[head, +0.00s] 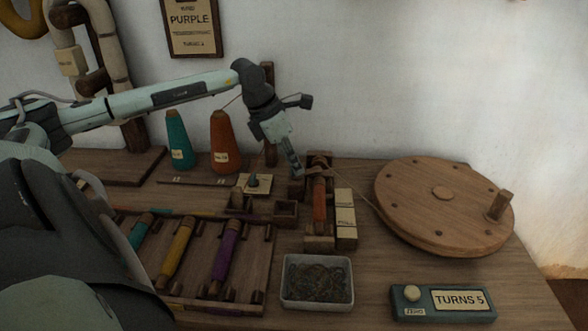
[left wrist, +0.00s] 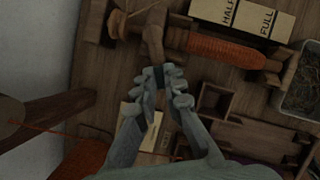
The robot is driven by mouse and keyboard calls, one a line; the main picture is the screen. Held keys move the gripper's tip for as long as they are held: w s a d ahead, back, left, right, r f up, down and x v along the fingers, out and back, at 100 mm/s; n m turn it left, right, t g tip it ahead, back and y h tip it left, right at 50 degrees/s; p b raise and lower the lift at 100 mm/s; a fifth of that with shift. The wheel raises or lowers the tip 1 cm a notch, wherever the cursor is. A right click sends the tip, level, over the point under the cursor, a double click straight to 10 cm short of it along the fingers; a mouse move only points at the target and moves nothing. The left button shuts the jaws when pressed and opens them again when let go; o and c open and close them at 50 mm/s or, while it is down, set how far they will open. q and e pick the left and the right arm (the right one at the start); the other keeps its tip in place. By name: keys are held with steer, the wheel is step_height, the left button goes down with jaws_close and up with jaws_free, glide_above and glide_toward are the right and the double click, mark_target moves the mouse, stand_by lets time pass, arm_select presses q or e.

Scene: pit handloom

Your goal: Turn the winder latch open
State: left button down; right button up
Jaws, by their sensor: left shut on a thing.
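The bobbin winder (head: 318,240) stands on the bench with an orange-wound bobbin (head: 320,198) in it. The bobbin also shows in the left wrist view (left wrist: 222,50). My left gripper (head: 297,172) reaches down to the far left end of the winder. In the left wrist view its fingers (left wrist: 162,75) are closed on the end of a wooden lever, which I take for the winder latch (left wrist: 154,42). The tip of the latch is partly hidden between the fingers. My right gripper is not in view.
A round wooden wheel (head: 430,200) with a peg stands to the right. A HALF/FULL gauge (head: 345,215) is beside the winder. A tray of thread scraps (head: 317,297), a TURNS 5 counter (head: 442,302), a bobbin rack (head: 212,307) and teal (head: 177,140) and orange (head: 224,145) cones surround it.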

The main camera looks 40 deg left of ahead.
arm_select(q)
steer(key=n+y+b, duration=0.1)
steer(key=n, duration=0.1)
steer(key=n+y+b, duration=0.1)
steer(key=n+b, duration=0.1)
steer(key=n, duration=0.1)
steer(key=shift+d+n, duration=0.2)
steer(key=shift+n, duration=0.5)
steer(key=shift+n+y, duration=0.6)
steer(key=shift+n, duration=0.4)
steer(key=shift+d+n+y, duration=0.1)
steer(key=shift+n+y, duration=0.3)
steer(key=shift+n, duration=0.7)
steer(key=shift+n+g+y, duration=0.3)
steer(key=shift+n+g, duration=0.1)
steer(key=shift+n, duration=0.7)
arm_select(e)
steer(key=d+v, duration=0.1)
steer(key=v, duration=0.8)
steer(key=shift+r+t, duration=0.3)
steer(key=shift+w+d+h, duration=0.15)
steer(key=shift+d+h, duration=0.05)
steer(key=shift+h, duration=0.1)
arm_select(q)
steer(key=c, duration=1.6)
jaws_free()
